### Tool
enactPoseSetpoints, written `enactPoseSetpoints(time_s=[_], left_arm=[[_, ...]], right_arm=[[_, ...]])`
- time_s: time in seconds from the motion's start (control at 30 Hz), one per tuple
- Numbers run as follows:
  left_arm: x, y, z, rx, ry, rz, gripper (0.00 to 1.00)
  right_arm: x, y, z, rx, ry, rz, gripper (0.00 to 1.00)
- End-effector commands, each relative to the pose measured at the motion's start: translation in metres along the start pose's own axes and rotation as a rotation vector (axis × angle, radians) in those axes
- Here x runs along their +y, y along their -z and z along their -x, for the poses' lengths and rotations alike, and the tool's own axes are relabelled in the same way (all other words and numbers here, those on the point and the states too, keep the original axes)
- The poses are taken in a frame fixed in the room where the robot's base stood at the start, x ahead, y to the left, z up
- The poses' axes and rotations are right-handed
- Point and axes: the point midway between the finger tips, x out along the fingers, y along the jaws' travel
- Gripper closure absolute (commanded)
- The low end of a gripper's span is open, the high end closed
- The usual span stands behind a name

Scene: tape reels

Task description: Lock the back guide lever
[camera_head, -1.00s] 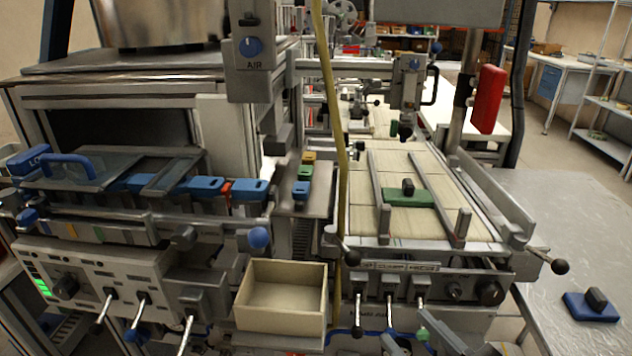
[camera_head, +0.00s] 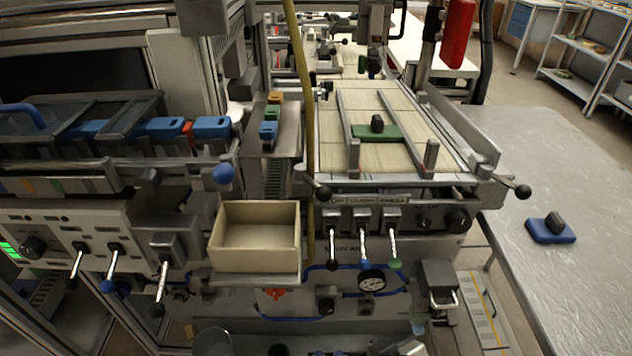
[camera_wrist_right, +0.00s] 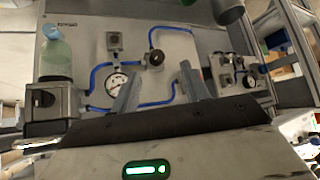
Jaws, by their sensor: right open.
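Two ball-ended levers show at the front corners of the tiled conveyor bed in the head view, a left lever (camera_head: 322,193) and a right lever (camera_head: 522,191). Small dark knobs (camera_head: 326,88) show farther back along the bed's left side. I cannot tell which is the back guide lever or whether it is locked. Two guide rails (camera_head: 348,130) run along the bed. My right gripper (camera_wrist_right: 160,72) is open and empty in the right wrist view, facing a grey panel with blue hoses, apart from the levers. My left gripper is not in view.
A green block with a black grip (camera_head: 377,132) sits between the rails. A beige box (camera_head: 256,237) stands at the front. Toggle levers (camera_head: 363,248) hang below the bed. A pressure gauge (camera_head: 372,281) is lower down. A grey table (camera_head: 560,180) at right holds a blue block (camera_head: 550,230).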

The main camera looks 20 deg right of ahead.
Motion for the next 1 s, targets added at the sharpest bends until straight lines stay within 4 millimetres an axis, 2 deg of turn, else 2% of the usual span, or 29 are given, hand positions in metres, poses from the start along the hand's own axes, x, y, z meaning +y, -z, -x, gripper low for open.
enactPoseSetpoints(time_s=[0.33, 0.43, 0.5, 0.7, 0.87, 1.0], left_arm=[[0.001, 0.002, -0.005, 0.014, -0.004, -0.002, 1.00], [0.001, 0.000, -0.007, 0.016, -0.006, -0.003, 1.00], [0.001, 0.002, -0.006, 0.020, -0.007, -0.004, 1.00], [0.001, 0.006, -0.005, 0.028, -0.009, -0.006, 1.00], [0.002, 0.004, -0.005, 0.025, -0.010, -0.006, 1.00], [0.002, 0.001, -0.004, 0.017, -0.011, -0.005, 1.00]], right_arm=[[0.022, 0.000, 0.033, -0.187, -0.048, -0.014, 0.54], [0.037, 0.007, 0.050, -0.195, -0.078, -0.028, 0.54], [0.049, 0.021, 0.059, -0.127, -0.093, -0.039, 0.54], [0.061, 0.054, 0.067, 0.070, -0.079, -0.061, 0.54], [0.065, 0.083, 0.076, 0.239, -0.037, -0.073, 0.54], [0.064, 0.112, 0.092, 0.416, 0.035, -0.084, 0.54]])
